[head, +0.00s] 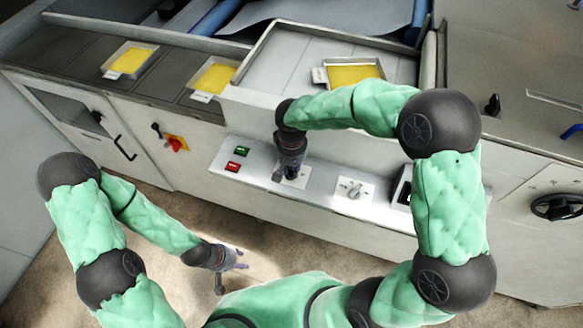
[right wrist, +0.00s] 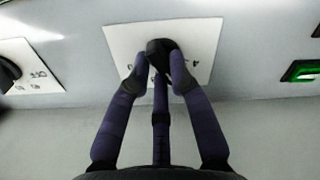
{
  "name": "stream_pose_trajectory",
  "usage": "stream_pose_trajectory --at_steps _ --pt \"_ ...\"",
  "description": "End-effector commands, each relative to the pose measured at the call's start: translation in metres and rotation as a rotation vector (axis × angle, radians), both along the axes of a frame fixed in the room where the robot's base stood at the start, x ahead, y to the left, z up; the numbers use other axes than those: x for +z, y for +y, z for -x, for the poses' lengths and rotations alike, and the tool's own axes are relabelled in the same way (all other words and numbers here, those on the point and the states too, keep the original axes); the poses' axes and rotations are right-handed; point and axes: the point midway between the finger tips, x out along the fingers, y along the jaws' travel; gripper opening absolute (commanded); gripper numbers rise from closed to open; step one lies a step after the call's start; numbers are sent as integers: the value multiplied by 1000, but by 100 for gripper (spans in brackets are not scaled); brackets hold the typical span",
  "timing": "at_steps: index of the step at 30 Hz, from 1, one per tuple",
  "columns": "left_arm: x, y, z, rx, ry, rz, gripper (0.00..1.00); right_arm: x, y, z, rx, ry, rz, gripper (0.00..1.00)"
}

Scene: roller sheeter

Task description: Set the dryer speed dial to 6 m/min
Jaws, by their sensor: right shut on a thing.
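My right gripper (head: 290,172) is at a dial on the light control strip. In the right wrist view, the right gripper (right wrist: 158,70) is shut on this dial's black knob (right wrist: 161,46). The knob sits on a white plate (right wrist: 118,42) whose few marks are partly hidden by the fingers and too small to read, so the setting cannot be told. In the head view the gripper mostly hides the knob and plate. My left gripper (head: 230,265) is open and empty, low above the floor, away from the panel.
A second dial (head: 355,189) is to the right on the strip. A green button (head: 241,151) and a red button (head: 233,167) are to the left. Trays with yellow sheets (head: 128,61) lie above.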

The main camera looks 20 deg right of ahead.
Motion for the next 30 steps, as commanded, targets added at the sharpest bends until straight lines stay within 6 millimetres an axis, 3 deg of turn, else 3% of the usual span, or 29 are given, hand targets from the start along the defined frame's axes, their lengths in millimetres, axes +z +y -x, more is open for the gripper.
stream_pose_trajectory --at_steps 22,23,25,30 --pt "-3 0 0 0 0 0 40 0 0 1 -97 1 0 0" --pt "-3 0 0 0 0 0 40 0 0 1 -97 1 0 27" --pt "-3 0 0 0 0 0 40 0 0 1 -97 1 0 45" --pt "-2 0 0 0 0 0 40 0 0 1 -97 1 0 45"
